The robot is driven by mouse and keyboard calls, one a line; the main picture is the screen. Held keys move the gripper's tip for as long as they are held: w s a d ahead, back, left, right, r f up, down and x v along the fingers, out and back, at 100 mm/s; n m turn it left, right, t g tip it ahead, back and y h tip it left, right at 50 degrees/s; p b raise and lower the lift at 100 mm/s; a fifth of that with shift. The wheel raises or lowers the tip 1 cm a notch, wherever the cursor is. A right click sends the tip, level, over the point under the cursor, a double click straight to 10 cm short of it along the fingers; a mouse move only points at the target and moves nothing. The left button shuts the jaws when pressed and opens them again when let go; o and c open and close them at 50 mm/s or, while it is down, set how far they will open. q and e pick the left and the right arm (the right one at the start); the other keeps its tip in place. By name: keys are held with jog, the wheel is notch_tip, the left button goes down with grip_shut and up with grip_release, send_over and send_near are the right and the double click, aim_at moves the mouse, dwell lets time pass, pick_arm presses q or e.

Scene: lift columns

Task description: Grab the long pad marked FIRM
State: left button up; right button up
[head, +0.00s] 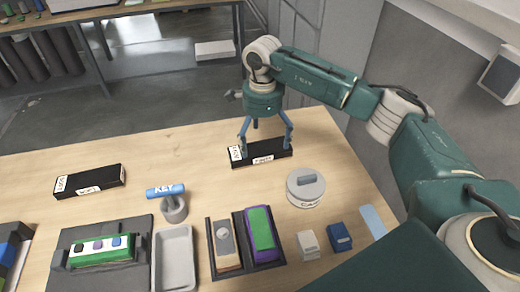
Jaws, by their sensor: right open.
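A long black pad (262,158) with white labels lies on the wooden table at the back, right of centre. Its lettering is too small to read surely. A second long black pad (105,178) with white labels lies at the back left; its end label looks like SOFT. My right gripper (266,149) points down over the right-hand pad, its two fingers spread wide along the pad's length. It is open, with the fingertips at or just above the pad; I cannot tell whether they touch. My left gripper is not in view.
A blue KEY handle on a grey holder (174,208) and a round grey lid (306,188) stand nearby. A grey tray (174,261), a black two-slot holder (238,236) and small blocks (340,237) line the front. The table between the two pads is clear.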

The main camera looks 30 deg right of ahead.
aim_at(261, 151)
notch_tip(261, 151, down, 5)
jog(key=shift+w+a+p, duration=0.1)
jog(key=shift+p, duration=1.15)
jog(key=shift+f, duration=0.45)
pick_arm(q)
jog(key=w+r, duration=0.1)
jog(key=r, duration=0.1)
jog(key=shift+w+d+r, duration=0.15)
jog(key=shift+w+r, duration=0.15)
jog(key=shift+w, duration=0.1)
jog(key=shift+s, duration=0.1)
pick_arm(e)
jog(key=shift+c, duration=0.5)
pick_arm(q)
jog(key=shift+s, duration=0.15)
pick_arm(e)
jog(key=shift+w, duration=0.1)
jog(key=c, duration=1.6)
jog(key=shift+o, duration=0.2)
jog(key=shift+r, duration=0.1)
